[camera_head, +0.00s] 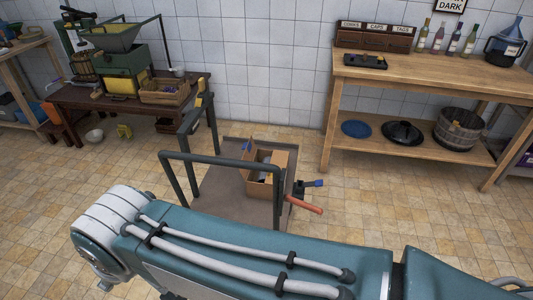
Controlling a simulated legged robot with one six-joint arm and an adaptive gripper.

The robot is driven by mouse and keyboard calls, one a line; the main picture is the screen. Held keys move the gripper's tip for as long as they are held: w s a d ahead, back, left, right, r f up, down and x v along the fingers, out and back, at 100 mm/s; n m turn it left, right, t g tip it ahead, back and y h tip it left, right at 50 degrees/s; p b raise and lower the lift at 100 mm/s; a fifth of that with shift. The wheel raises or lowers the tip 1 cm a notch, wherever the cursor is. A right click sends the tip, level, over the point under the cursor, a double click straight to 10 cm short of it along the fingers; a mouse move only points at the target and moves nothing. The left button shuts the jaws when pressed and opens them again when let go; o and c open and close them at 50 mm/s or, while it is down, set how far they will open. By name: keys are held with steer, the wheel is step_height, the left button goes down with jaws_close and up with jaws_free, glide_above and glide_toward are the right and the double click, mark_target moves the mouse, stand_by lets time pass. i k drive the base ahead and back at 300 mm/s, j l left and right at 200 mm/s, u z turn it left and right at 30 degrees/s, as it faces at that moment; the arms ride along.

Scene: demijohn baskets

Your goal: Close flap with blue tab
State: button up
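An open cardboard box (262,188) stands on a low grey-brown cart (218,190) in the middle of the picture. Its flaps stand up or fold outward, and something grey lies inside. A small blue patch, seemingly the blue tab (247,146), shows at the box's far left upper edge. The flap that bears it is too small to make out clearly. My teal arm link crosses the foreground below the cart.
The cart's green tube handle (220,159) rises in front and left of the box. A black tool with a blue end (313,183) and an orange handle (305,205) is at the cart's right edge. A wooden workbench (430,78) stands right, a dark table (115,107) left. Tiled floor is open around.

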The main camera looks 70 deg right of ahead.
mark_target(251, 148)
steer(key=i+z, duration=0.2)
steer(key=z, duration=0.2)
steer(key=i+j+z, duration=0.1)
steer(key=i+z, duration=0.15)
steer(key=z, duration=0.15)
steer(key=i+j+z, duration=0.15)
steer(key=z, duration=0.25)
steer(key=i+j+z, duration=0.2)
steer(key=z, duration=0.2)
steer(key=i+j+z, duration=0.15)
steer(key=z, duration=0.25)
steer(key=i+j+z, duration=0.15)
steer(key=z, duration=0.25)
steer(key=i+j+z, duration=0.15)
steer(key=j+z, duration=0.45)
steer(key=z, duration=0.2)
steer(key=k+j+z, duration=0.2)
steer(key=j, duration=0.15)
steer(key=j+z, duration=0.2)
steer(key=j, duration=0.2)
steer(key=k, duration=0.2)
steer(key=i+l+u, duration=0.4)
steer(key=l, duration=0.2)
steer(key=i+l+u, duration=0.2)
steer(key=i+l, duration=0.05)
steer(key=l, duration=0.1)
